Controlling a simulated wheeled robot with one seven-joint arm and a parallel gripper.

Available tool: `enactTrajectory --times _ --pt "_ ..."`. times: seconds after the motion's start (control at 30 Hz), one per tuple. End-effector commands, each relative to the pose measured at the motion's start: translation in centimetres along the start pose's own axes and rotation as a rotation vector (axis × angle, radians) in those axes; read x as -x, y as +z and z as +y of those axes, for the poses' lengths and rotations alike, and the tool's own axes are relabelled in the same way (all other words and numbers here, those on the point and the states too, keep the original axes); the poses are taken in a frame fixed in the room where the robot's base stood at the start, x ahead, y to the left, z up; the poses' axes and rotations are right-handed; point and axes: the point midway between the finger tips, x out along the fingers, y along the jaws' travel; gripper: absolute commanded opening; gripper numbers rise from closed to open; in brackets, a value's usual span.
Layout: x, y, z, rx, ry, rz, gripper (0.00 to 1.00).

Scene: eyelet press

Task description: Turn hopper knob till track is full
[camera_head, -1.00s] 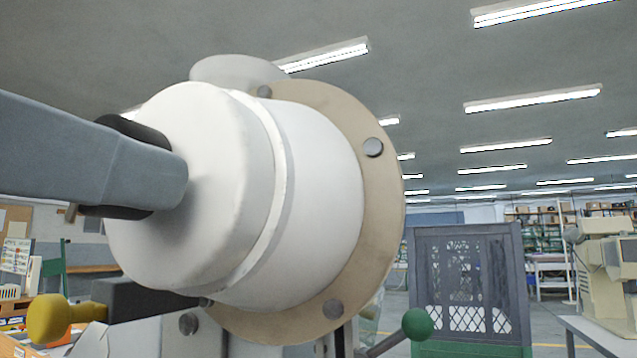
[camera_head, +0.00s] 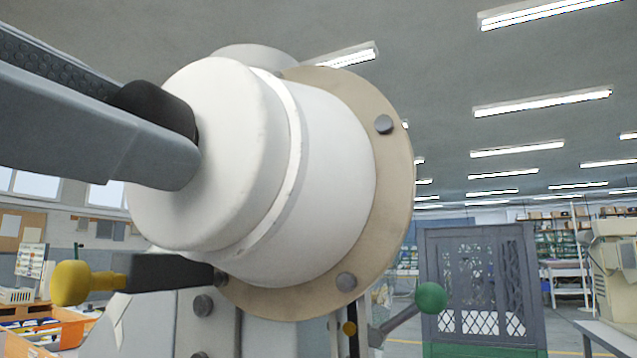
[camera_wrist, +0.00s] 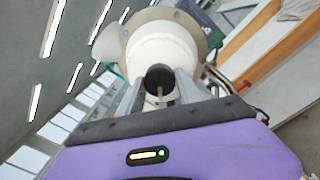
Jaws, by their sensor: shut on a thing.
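The hopper (camera_head: 325,155) is a large white drum, lying on its side, with a beige bolted flange. A black knob (camera_head: 157,104) sticks out at the centre of its left end; it also shows in the wrist view (camera_wrist: 159,76). My gripper (camera_head: 168,135) has its grey fingers on either side of the knob, shut on it. In the wrist view the fingers of my gripper (camera_wrist: 159,92) flank the knob. The near finger hides part of the knob in the head view. I cannot make out the track or how full it is.
A yellow knob (camera_head: 71,283) on a dark bar sits below left of the hopper. A lever with a green ball (camera_head: 431,297) sticks out below right. A dark mesh-sided cage (camera_head: 478,285) stands behind. Orange bins (camera_head: 50,325) lie at lower left.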

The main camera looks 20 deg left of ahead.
Motion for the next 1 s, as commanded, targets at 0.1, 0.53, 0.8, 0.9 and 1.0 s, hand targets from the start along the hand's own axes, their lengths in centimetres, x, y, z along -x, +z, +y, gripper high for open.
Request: enactTrajectory --times 0.1,0.53,0.8,0.9,1.0 --pt "0.00 -0.09 -0.12 -0.058 -0.001 -0.001 0.01" --pt "0.04 -0.06 -0.04 -0.136 0.000 -0.002 0.01" --pt "0.04 -0.07 -0.04 -0.136 0.000 -0.002 0.43" --pt "0.03 -0.07 -0.04 -0.135 0.000 -0.002 0.63" --pt "0.02 -0.06 -0.03 -0.135 0.000 -0.003 0.63"
